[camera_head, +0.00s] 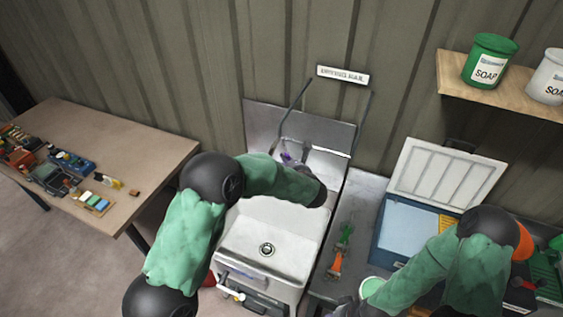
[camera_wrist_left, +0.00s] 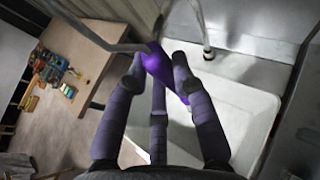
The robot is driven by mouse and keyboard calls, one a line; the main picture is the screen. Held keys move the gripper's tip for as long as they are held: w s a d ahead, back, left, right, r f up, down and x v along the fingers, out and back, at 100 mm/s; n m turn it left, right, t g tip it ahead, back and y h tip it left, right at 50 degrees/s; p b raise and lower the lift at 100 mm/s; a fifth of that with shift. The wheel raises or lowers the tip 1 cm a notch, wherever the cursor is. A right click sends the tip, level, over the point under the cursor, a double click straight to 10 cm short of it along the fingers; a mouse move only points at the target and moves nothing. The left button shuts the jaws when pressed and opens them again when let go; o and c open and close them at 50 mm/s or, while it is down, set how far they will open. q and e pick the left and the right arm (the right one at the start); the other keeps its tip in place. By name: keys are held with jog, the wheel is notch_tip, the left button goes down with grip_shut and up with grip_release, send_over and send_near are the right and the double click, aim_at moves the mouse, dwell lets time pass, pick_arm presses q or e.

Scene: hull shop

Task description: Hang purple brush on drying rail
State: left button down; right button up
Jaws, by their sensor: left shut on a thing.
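The purple brush (camera_wrist_left: 158,66) is between the fingers of my left gripper (camera_wrist_left: 155,72), which is shut on it. It slants across the fingertips in the left wrist view. In the head view only a small purple part (camera_head: 287,158) shows beyond my left wrist, which hides the fingers. The drying rail's grey bar (camera_wrist_left: 95,30) runs up to the brush in the wrist view; I cannot tell whether they touch. Its sign (camera_head: 343,76) is on the wall above the sink. My right gripper (camera_head: 347,307) is cut off at the bottom edge, its fingers unclear.
A white sink (camera_head: 265,225) lies below my left wrist. A wooden table (camera_head: 150,155) with tools stands at left. An open blue cooler (camera_head: 403,228) is at right, beside green and orange tools (camera_head: 338,250). A shelf (camera_head: 510,88) holds soap tubs.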

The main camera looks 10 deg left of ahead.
pick_arm(q)
jog(key=shift+w+d+f+b, duration=0.15)
jog(key=shift+w+d+f, duration=0.35)
jog(key=shift+d, duration=0.2)
jog(key=shift+w+d+f+b, duration=0.15)
jog(key=shift+w+d+f, duration=0.25)
jog(key=shift+d, duration=0.35)
jog(key=shift+w+d+f+b, duration=0.15)
jog(key=shift+w+d+f, duration=0.25)
jog(key=shift+d+f, duration=0.25)
jog(key=c, duration=1)
grip_release()
jog(key=shift+o, duration=0.2)
jog(key=shift+s+d+r, duration=0.1)
jog(key=v, duration=1.2)
